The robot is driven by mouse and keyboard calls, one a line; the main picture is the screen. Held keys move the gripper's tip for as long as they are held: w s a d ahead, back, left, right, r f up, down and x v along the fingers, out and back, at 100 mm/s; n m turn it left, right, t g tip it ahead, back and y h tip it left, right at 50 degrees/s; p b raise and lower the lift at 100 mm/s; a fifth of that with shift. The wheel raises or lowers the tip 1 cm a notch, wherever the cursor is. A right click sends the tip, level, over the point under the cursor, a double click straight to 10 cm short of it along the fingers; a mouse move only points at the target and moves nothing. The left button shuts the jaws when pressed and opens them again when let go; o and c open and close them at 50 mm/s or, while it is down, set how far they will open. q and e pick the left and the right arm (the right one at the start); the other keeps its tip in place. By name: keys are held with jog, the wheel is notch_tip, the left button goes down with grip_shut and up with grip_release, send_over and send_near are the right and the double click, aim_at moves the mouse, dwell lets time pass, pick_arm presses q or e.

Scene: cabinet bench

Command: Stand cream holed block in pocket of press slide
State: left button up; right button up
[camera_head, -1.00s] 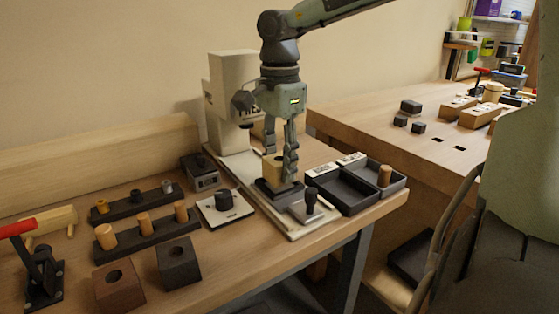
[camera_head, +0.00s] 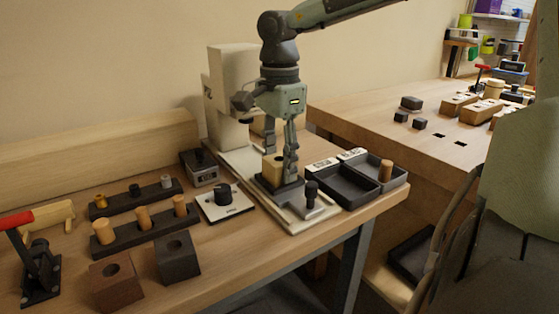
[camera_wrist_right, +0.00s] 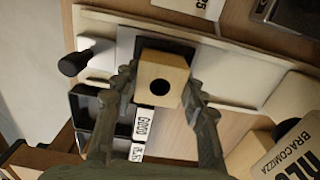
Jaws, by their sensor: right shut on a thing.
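The cream holed block (camera_head: 272,172) stands upright at the dark press slide (camera_head: 283,192), partly hidden by the gripper. My right gripper (camera_head: 280,168) comes down from above and is shut on the block, one finger on each side. In the right wrist view the cream block (camera_wrist_right: 161,80) sits between the two fingertips, its dark round hole facing the camera. Whether the block is fully seated in the pocket is hidden. My left gripper is not in view.
The white press (camera_head: 232,90) stands behind the slide. A black-knobbed handle (camera_head: 311,197) is in front. Two dark trays (camera_head: 345,188) lie to the right, one holding a wooden peg (camera_head: 386,170). Brown (camera_head: 117,284) and dark (camera_head: 178,257) holed blocks and peg racks stand left.

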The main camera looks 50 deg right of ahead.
jog(key=shift+f, duration=0.35)
dwell(0.4)
jog(key=o, duration=1.4)
jog(key=shift+r, duration=0.1)
jog(key=shift+r+p, duration=2.3)
jog(key=shift+r, duration=1.15)
